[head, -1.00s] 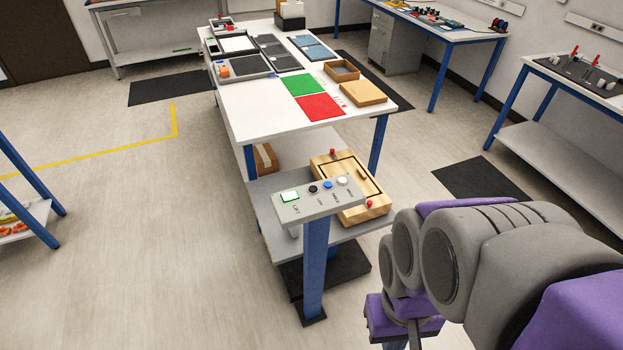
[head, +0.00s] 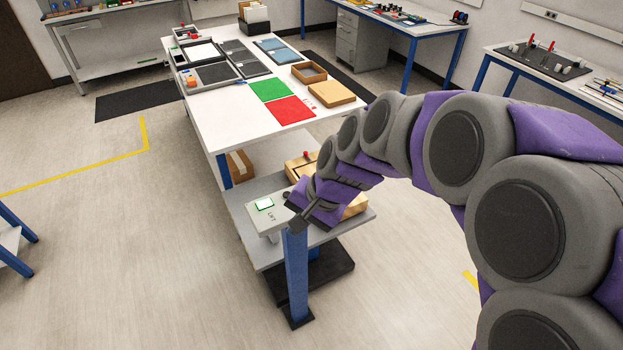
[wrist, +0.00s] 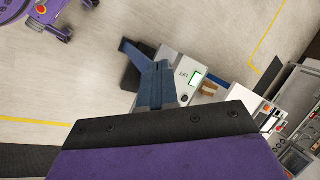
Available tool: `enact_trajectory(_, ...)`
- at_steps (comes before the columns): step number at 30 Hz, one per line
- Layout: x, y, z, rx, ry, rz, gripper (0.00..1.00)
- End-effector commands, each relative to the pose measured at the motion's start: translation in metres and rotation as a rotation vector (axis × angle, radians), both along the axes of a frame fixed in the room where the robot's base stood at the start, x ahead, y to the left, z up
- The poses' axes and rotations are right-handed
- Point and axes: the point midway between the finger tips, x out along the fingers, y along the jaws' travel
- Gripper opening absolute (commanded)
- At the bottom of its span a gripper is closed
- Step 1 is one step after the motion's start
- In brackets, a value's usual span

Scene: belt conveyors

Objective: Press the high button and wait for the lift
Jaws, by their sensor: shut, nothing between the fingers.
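The grey lift panel (head: 258,222) stands on a blue post (head: 296,275), with a lit green-framed display (head: 265,204) at its left end. My gripper (head: 293,218), shut and empty, points down at the panel's front side and hides its row of buttons in the head view. I cannot tell if the fingertips touch it. In the wrist view the shut fingers (wrist: 158,68) lie across the panel (wrist: 178,63), left of the lit display (wrist: 196,79). A dark button (wrist: 183,98) shows beside the fingers. The high button is hidden in both current views.
A white table (head: 235,118) with trays and green and red sheets stands behind the panel. Its lower grey shelf (head: 262,188) holds a wooden box (head: 296,167), partly behind my arm, and a cardboard box (head: 236,166).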

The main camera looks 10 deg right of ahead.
Motion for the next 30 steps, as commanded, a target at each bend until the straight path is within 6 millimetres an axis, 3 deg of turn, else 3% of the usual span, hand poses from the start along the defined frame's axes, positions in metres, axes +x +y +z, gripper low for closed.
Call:
enact_trajectory(3,0.065,0.006,-0.001,0.118,-0.001,-0.2,0.0)
enact_trajectory(7,0.132,0.005,-0.008,0.236,0.006,-0.438,0.0)
enact_trajectory(12,0.211,-0.022,-0.029,0.368,0.02,-0.761,0.0)
enact_trajectory(15,0.245,-0.045,-0.043,0.426,0.027,-0.926,0.0)
enact_trajectory(22,0.283,-0.088,-0.065,0.499,0.034,-1.146,0.0)
enact_trajectory(30,0.287,-0.092,-0.068,0.508,0.034,-1.175,0.0)
